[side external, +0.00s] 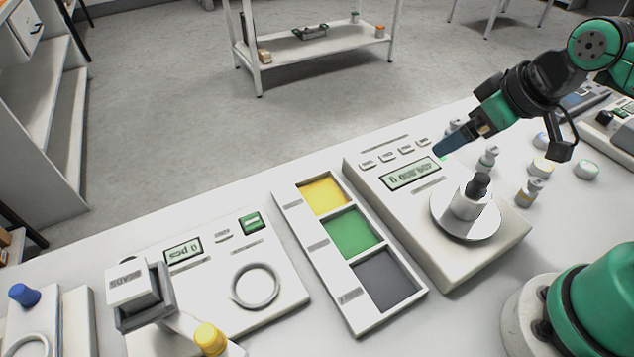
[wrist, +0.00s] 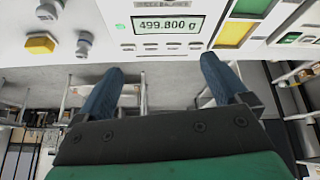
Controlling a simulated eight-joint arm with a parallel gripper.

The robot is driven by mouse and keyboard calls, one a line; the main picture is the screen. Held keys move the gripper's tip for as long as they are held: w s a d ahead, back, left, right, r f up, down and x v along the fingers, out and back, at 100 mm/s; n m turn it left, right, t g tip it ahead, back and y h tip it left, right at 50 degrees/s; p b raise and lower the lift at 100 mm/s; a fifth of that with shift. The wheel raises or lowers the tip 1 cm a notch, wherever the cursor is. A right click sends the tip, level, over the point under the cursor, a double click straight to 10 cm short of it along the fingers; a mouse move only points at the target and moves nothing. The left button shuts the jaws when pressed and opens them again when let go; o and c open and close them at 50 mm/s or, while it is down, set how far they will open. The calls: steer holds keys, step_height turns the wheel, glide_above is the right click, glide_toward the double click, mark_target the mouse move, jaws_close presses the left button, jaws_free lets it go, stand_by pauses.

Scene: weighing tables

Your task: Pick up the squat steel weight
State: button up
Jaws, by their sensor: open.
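A pale cylindrical weight (side external: 467,203) with a dark knob stands upright on the round steel pan (side external: 440,222) of the balance (side external: 480,255). Small grey knobbed weights stand right of the balance, one farther back (side external: 488,158) and one nearer (side external: 529,192). Two grey weights also show at the upper left of the wrist view (wrist: 83,45). I cannot tell for certain which is the squat steel one. My gripper (side external: 446,146) is open and empty, above the far side of the balance. Its blue fingers (wrist: 162,70) are apart below the display, which reads 499.800 g.
A tray with yellow, green and grey compartments (side external: 317,245) lies left of the balance. Farther left is a counting scale (side external: 290,291) with a ring.

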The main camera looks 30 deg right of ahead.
mark_target(484, 177)
steer(key=s+n+g, duration=0.1)
steer(key=s+n, duration=0.1)
steer(key=s+n+g+y, duration=0.1)
steer(key=s+n, duration=0.1)
steer(key=n, duration=0.1)
steer(key=shift+s+d+f+g, duration=0.2)
steer(key=shift+s+g, duration=0.05)
steer(key=shift+g, duration=0.15)
steer(key=shift+s+a+n+g+y, duration=0.15)
steer(key=shift+s+n+g+y, duration=0.15)
steer(key=shift+s+n+y, duration=0.45)
steer(key=shift+n+h, duration=0.25)
steer(key=shift+x, duration=2.75)
steer(key=shift+w, duration=0.2)
jaws_close()
